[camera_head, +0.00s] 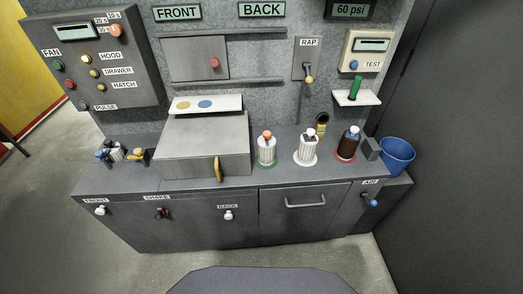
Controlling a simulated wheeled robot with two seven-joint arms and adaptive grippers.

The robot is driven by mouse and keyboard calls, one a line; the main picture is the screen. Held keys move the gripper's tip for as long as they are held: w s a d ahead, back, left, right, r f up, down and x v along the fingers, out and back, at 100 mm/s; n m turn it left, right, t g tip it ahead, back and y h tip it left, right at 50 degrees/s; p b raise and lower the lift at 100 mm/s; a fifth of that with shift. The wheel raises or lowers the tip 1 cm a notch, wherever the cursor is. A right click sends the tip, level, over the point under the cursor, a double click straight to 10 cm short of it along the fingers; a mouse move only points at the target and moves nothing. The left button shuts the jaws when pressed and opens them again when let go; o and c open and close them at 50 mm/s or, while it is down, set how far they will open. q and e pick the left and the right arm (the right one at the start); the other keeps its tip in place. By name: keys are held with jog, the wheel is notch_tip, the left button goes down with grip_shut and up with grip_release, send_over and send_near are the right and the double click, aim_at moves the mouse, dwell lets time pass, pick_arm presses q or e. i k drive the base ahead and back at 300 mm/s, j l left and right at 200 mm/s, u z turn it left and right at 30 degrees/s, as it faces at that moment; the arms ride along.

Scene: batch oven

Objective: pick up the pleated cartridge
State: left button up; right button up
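Three upright cartridges stand in a row on the grey bench. The left one (267,151) is pale with vertical ribs like pleats and an orange knob on top, on a green-rimmed disc. The middle one (306,151) is white with a white knob, on a pale disc; its side also looks faintly ribbed. The right one (347,146) is dark brown with a dark and white top, on a red disc. Neither of my grippers is in view, and nothing touches the cartridges.
A grey box (200,145) with a yellow handle stands left of the cartridges. A small dark block (371,149) and a blue bucket (397,155) are at the right. Small dark, white and yellow items (112,152) lie at the left end. The bench front strip is clear.

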aim_at(266, 143)
jog(key=j, duration=0.5)
jog(key=i+j, duration=0.15)
jog(key=j, duration=0.9)
